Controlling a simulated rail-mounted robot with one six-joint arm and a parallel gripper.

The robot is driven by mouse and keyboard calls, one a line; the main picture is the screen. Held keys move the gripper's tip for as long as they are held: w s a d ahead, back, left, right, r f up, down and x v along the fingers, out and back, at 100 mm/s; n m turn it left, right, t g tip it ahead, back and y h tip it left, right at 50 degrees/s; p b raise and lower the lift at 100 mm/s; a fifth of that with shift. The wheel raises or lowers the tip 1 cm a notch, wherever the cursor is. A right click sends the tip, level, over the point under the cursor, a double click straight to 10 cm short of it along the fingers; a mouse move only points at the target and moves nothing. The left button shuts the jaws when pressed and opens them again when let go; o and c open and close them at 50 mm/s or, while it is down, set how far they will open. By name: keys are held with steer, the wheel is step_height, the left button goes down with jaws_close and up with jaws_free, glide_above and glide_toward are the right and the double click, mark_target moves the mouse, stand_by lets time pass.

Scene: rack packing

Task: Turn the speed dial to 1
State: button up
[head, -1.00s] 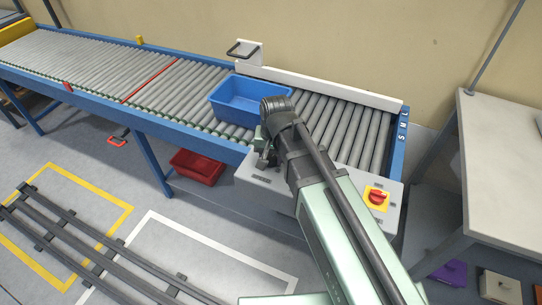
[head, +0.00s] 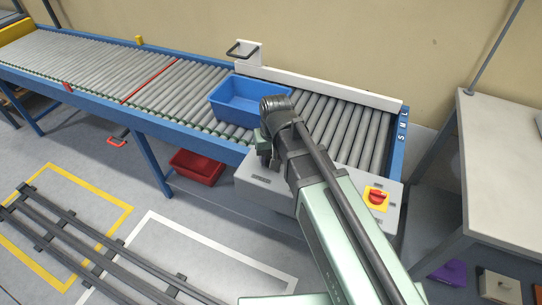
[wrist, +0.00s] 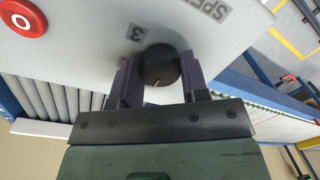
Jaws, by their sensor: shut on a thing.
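The speed dial (wrist: 158,66) is a round black knob on the light grey control panel (wrist: 100,45). A "SPEED" label (wrist: 203,12) and a "3" mark (wrist: 136,33) show beside it in the wrist view. A short pale line shows on the knob's edge nearest my gripper's body. My gripper (wrist: 158,75) is shut on the dial, one dark finger on each side. In the head view my gripper (head: 266,152) is over the left part of the control box (head: 262,190) and hides the dial. The "1" mark is not visible.
A red button (wrist: 21,18) is on the panel, clear of my fingers. A red switch on a yellow plate (head: 376,197) is at the box's right end. A blue bin (head: 228,108) sits on the roller conveyor behind my gripper. A red bin (head: 197,167) is below.

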steer(key=o, duration=0.9)
steer(key=r+p, duration=1.1)
steer(key=shift+d, duration=0.35)
steer(key=shift+f, duration=0.1)
steer(key=s+d, duration=0.2)
steer(key=d, duration=0.2)
steer(key=s+d+m, duration=0.1)
steer(key=s+d, duration=0.2)
steer(key=d, duration=0.1)
steer(key=s+d+m, duration=0.1)
steer(key=s+d, duration=0.1)
steer(key=d, duration=0.3)
steer(key=shift+s+d+h, duration=0.1)
steer(key=shift+s+h, duration=0.1)
steer(key=shift+h, duration=0.2)
